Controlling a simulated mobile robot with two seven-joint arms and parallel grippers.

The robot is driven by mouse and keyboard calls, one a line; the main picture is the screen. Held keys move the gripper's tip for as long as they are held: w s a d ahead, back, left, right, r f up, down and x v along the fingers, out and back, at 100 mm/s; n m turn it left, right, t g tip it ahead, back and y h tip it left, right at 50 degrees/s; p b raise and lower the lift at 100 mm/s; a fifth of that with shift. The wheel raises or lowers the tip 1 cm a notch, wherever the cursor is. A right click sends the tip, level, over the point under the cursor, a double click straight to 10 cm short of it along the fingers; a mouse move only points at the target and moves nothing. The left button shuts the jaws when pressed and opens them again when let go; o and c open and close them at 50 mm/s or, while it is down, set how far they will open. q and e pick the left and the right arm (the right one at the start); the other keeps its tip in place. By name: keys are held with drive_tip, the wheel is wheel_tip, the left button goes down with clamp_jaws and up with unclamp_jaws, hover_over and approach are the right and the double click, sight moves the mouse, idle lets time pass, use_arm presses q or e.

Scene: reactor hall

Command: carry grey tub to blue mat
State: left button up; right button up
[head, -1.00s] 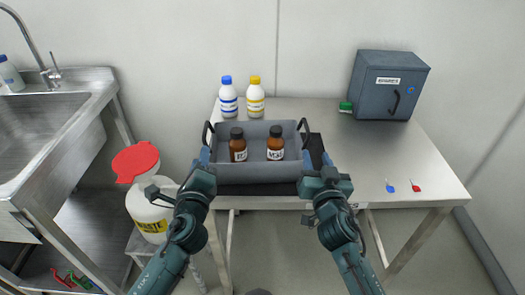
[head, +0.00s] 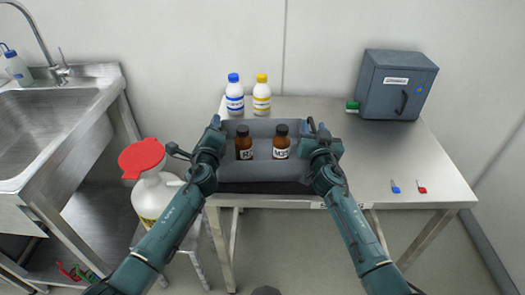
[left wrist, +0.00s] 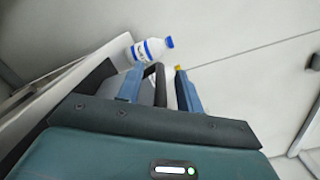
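The grey tub (head: 262,172) stands on the steel table at its left part, with two brown bottles (head: 244,142) (head: 281,141) in it. My left gripper (head: 214,122) is at the tub's left handle. In the left wrist view its two blue fingers (left wrist: 158,88) stand apart on either side of the dark handle (left wrist: 160,84), with a gap showing. My right gripper (head: 315,126) is at the tub's right handle; its arm hides most of that handle, and I cannot see whether the fingers are closed. I see no blue mat in either view.
A dark mat (head: 262,188) shows under the tub. White bottles with blue (head: 234,98) and yellow (head: 261,98) caps stand behind it. A grey cabinet (head: 395,85) is at the back right, small blue and red items (head: 422,188) at the right. The table's middle right is clear.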

use_arm(q)
drive_tip(key=shift+w, duration=0.35)
use_arm(e)
drive_tip(key=shift+w, duration=0.35)
use_arm(q)
clamp_jaws()
use_arm(e)
drive_tip(key=shift+a, duration=0.1)
clamp_jaws()
use_arm(q)
drive_tip(key=shift+d+r, duration=0.1)
